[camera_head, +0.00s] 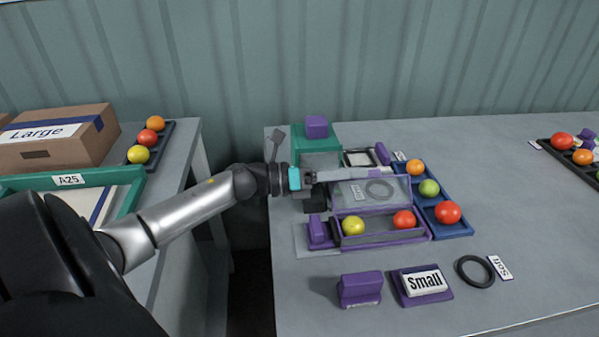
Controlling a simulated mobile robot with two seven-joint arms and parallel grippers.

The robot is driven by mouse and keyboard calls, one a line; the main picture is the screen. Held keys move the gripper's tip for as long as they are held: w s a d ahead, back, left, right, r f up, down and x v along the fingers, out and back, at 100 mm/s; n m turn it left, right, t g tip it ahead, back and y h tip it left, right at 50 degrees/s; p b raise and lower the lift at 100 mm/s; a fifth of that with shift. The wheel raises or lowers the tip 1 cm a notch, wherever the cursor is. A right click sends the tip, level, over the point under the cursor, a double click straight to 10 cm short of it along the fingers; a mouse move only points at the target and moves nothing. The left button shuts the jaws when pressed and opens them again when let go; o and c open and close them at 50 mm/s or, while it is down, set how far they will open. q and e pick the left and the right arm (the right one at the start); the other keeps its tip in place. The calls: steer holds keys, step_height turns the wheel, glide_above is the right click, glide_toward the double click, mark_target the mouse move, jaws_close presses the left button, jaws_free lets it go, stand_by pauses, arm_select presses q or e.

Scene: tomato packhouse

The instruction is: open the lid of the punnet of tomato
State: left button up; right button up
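The purple-rimmed punnet (388,241) stands near the left side of the right-hand table. It holds a yellow tomato (353,226) and a red tomato (404,220). Its clear lid (398,192) is raised along the far side, tilted up, and the inside shows from the front. My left gripper (311,178) is at the upper left corner of the lid, very close to it or touching. Its fingers are too small and overlapped to tell whether they grip the lid edge. My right gripper is not in view.
A blue tray (459,229) with several tomatoes stands right of the punnet. A purple block (360,287), a "Small" sign (422,282) and a black ring (475,271) lie in front. A green box (330,139) stands behind. The table's right-hand middle is clear.

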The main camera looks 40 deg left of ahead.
arm_select(q)
steer(key=p+v, duration=0.1)
steer(key=v, duration=1.1)
steer(key=shift+s+p, duration=0.1)
steer(key=shift+p, duration=0.25)
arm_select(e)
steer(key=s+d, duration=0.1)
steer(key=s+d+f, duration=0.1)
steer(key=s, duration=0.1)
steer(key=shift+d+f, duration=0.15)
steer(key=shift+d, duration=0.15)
